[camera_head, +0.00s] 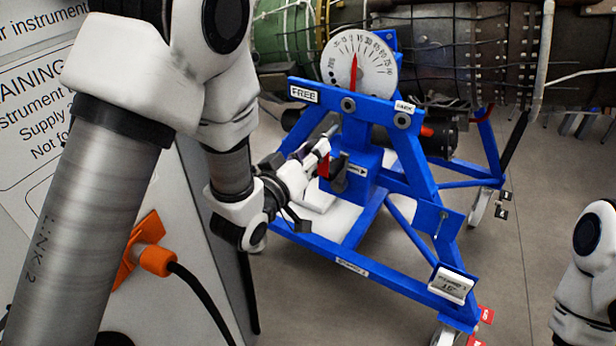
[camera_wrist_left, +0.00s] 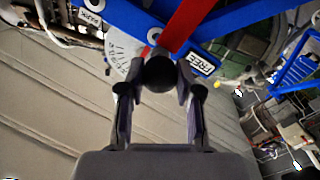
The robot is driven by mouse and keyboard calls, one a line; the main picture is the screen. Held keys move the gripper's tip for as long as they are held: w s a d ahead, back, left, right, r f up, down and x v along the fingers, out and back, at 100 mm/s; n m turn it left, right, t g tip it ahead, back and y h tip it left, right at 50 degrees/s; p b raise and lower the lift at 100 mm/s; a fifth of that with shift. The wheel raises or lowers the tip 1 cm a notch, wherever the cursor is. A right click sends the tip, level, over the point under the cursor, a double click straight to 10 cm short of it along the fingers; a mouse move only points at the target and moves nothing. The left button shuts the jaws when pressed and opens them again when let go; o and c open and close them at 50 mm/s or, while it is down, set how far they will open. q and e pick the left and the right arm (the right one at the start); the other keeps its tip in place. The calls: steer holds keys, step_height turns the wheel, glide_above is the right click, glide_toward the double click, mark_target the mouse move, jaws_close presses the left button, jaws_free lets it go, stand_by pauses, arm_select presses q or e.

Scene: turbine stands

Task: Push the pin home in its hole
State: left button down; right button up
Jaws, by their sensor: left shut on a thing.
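My left gripper (camera_head: 322,163) is at the blue stand's centre block, below the dial. In the left wrist view its fingers (camera_wrist_left: 160,85) are shut on a black ball knob (camera_wrist_left: 159,74) at the end of a red lever (camera_wrist_left: 188,24). The red lever also shows in the head view (camera_head: 324,166), partly hidden by the gripper. A small pale pin-like piece (camera_head: 440,222) shows at a blue plate on the stand's right leg; I cannot tell whether it is the pin or how deep it sits. My right gripper is out of view.
A turbine (camera_head: 455,45) lies behind. An orange plug (camera_head: 157,260) with a black cable sticks out of the left panel.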

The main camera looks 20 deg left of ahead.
mark_target(324, 135)
arm_select(q)
steer(key=shift+a+r+b, duration=0.5)
steer(key=shift+r+b, duration=0.1)
steer(key=shift+b, duration=0.2)
steer(key=shift+w+d+r, duration=0.1)
steer(key=shift+d+r, duration=0.15)
steer(key=shift+r, duration=0.25)
steer(key=x, duration=0.3)
steer(key=shift+w, duration=0.2)
steer(key=shift+w+d+p, duration=0.1)
steer(key=shift+w+p, duration=0.2)
steer(key=shift+w, duration=0.3)
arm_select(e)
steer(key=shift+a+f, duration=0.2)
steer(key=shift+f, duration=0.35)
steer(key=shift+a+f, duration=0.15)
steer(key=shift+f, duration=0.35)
arm_select(q)
steer(key=shift+w+d, duration=0.15)
steer(key=shift+w, duration=0.4)
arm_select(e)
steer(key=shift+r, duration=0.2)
arm_select(q)
steer(key=shift+w, duration=0.4)
steer(key=shift+w+d+p, duration=0.1)
steer(key=shift+w+p, duration=0.05)
steer(key=shift+p, duration=0.15)
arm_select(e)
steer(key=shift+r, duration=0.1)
